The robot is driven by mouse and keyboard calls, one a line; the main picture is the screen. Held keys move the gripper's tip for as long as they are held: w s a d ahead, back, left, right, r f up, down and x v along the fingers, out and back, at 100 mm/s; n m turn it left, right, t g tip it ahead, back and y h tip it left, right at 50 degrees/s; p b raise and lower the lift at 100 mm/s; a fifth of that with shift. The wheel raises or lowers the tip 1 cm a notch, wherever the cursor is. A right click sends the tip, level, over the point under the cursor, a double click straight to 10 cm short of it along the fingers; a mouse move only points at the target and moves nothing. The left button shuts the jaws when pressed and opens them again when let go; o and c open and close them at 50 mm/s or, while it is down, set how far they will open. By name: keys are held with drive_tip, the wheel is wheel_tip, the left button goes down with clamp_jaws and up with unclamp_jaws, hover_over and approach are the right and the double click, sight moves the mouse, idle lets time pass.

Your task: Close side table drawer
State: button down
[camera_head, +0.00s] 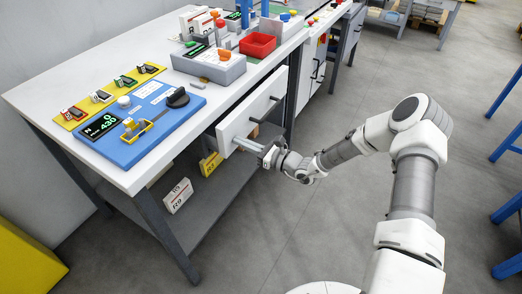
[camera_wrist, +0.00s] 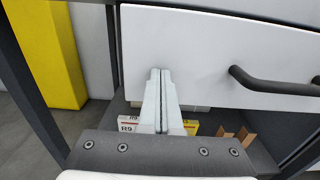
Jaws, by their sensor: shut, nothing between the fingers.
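The side table (camera_head: 190,148) has a white drawer (camera_head: 237,121) under its top, with dark bar handles on its front. The drawer front also fills the upper part of the wrist view (camera_wrist: 200,50), with one dark handle (camera_wrist: 275,84) right of my fingers. How far the drawer stands out is hard to tell. My gripper (camera_head: 237,141) is shut and empty, its fingers pointing at the lower left part of the drawer front. In the wrist view the fingertips (camera_wrist: 160,71) overlap the front, left of the handle; whether they touch it is unclear.
On the tabletop are a blue control panel (camera_head: 140,125), a grey button box (camera_head: 208,66) and a red bin (camera_head: 257,45). A lower shelf (camera_head: 205,207) holds small boxes (camera_head: 178,195). Grey floor is free in front. Blue frames (camera_head: 507,145) stand at the right.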

sight(229, 135)
drive_tip(key=x, duration=0.4)
drive_tip(key=shift+w+a, duration=0.15)
drive_tip(key=shift+a, duration=0.05)
drive_tip(key=shift+w+a+r, duration=0.1)
drive_tip(key=shift+w+a, duration=0.05)
drive_tip(key=shift+a, duration=0.05)
drive_tip(key=shift+a+r, duration=0.1)
